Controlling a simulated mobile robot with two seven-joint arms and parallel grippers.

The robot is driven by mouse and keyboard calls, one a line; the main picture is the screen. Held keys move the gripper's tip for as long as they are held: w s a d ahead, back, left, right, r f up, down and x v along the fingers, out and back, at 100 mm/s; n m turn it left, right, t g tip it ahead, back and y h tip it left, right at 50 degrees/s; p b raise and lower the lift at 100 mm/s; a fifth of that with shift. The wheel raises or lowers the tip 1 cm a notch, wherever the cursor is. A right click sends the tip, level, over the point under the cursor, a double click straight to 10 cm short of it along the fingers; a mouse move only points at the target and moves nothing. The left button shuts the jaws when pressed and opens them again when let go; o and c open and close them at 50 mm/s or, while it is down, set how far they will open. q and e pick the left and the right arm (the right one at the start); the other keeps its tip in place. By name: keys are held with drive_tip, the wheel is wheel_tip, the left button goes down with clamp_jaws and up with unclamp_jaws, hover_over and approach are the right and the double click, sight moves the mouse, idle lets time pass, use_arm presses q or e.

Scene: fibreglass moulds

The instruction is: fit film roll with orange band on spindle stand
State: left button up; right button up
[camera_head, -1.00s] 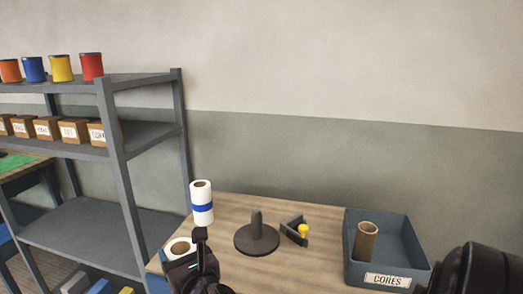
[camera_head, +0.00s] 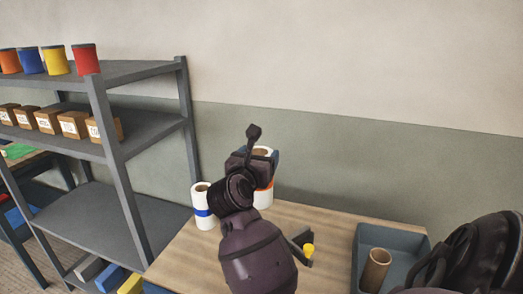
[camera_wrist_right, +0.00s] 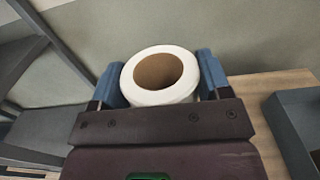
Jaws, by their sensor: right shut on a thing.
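The white film roll with orange band (camera_head: 264,197) is upright in my right gripper (camera_head: 258,164), above the table. The right wrist view shows the roll's white end and brown core (camera_wrist_right: 173,95) between the blue fingertips of my right gripper (camera_wrist_right: 162,80), which is shut on it. The orange band shows partly beside the gripper in the head view. The spindle stand is hidden behind my right arm, so I cannot tell how the roll lines up with it. My left gripper is not in view.
A roll with blue band (camera_head: 203,208) stands at the table's left back. A dark bracket with a yellow knob (camera_head: 309,250) is right of my arm. A blue-grey bin (camera_head: 405,240) with a brown core (camera_head: 376,270) is at the right. A grey shelf (camera_head: 100,215) stands left.

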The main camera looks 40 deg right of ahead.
sight(259, 194)
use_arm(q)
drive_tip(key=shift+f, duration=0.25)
use_arm(e)
drive_tip(key=shift+f, duration=0.2)
use_arm(q)
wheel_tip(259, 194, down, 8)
drive_tip(key=b, duration=0.8)
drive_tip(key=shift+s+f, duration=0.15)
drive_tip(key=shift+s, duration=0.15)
use_arm(e)
drive_tip(key=shift+f, duration=5.25)
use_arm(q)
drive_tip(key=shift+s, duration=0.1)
use_arm(e)
drive_tip(key=shift+f, duration=0.1)
